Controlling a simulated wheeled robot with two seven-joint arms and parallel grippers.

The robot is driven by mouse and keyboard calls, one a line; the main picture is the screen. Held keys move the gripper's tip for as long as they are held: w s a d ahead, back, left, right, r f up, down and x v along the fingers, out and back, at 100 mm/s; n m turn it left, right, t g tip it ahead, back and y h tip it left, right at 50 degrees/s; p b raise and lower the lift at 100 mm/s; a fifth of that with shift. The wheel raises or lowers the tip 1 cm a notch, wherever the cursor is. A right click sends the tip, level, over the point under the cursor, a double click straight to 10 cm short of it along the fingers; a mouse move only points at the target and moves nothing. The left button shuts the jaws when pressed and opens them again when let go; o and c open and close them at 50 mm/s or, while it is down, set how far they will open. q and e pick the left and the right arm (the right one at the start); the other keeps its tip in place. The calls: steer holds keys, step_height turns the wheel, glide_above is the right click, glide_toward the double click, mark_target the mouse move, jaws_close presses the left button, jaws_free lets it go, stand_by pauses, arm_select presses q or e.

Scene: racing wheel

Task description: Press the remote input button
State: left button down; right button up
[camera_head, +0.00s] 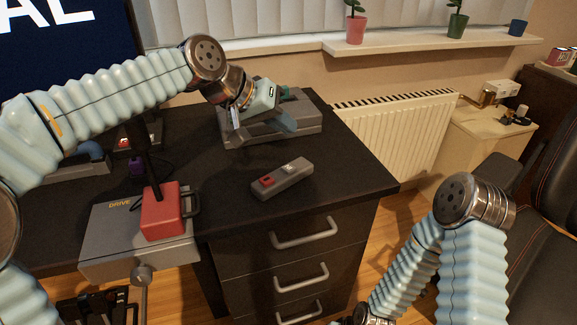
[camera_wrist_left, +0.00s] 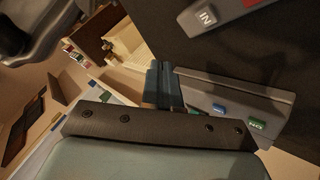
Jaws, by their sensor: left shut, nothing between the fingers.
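The grey remote (camera_head: 282,180) lies on the dark desk, with a red button (camera_head: 267,181) and a white button (camera_head: 290,168) on top. In the left wrist view the remote's white button (camera_wrist_left: 207,17) is marked "IN", near the top edge.
The grey box (camera_head: 300,133) stands at the back of the desk; blue and green buttons show on it in the wrist view (camera_wrist_left: 235,112). A red mug-like block (camera_head: 163,212) sits on a grey "DRIVE" unit (camera_head: 100,240) at left. Bare desk surrounds the remote.

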arm_select(q)
steer(key=b, duration=0.3)
glide_above(284, 168)
step_height(284, 168, down, 6)
steer(key=shift+r, duration=0.25)
steer(key=shift+f+b, duration=0.65)
steer(key=shift+f, duration=0.1)
stand_by(1.0)
steer(key=shift+f+b, duration=0.3)
steer(key=shift+f, duration=0.1)
steer(key=shift+f+b, duration=0.4)
steer(key=shift+f, duration=0.05)
stand_by(0.5)
steer(key=shift+r, duration=0.1)
steer(key=shift+r+p, duration=0.75)
